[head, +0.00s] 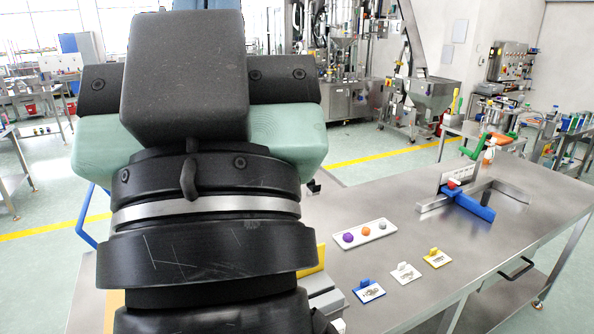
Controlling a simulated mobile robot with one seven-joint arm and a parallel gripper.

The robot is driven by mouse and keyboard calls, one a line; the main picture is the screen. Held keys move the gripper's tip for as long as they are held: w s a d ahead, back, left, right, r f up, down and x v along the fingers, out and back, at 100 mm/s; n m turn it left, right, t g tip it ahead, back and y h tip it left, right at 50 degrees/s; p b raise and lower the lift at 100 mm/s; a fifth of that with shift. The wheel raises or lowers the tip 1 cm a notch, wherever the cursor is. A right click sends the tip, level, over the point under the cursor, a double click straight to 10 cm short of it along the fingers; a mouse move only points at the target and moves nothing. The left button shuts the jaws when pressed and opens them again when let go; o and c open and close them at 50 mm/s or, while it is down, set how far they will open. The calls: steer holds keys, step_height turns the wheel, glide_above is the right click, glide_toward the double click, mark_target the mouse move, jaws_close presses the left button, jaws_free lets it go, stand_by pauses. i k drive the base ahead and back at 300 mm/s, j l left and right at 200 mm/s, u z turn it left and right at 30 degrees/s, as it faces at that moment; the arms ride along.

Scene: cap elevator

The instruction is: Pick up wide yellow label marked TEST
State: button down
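A yellow-edged label (437,259) with a small yellow grip block lies flat on the steel table, at the right end of a row of three labels. Its printed text is too small to read. A white label (405,275) lies to its left, and a blue-edged label (369,292) lies left of that. My arm fills the left and middle of the head view, apart from the labels. My gripper's fingers do not show, so what they hold cannot be seen.
A white tray (364,236) with purple, orange and grey caps lies behind the labels. A metal fixture with a blue block (471,204) stands farther back right. A green-handled item (475,147) stands beyond it. The table (500,245) is clear right of the labels.

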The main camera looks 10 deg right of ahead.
mark_target(437, 259)
steer(key=i+l+z, duration=0.15)
steer(key=i+l, duration=0.35)
steer(key=i+l+z, duration=0.2)
steer(key=i+l, duration=0.3)
steer(key=i+l+z, duration=0.15)
steer(key=i+l, duration=0.3)
steer(key=i+l+z, duration=0.15)
steer(key=i+l, duration=0.15)
steer(key=i, duration=0.35)
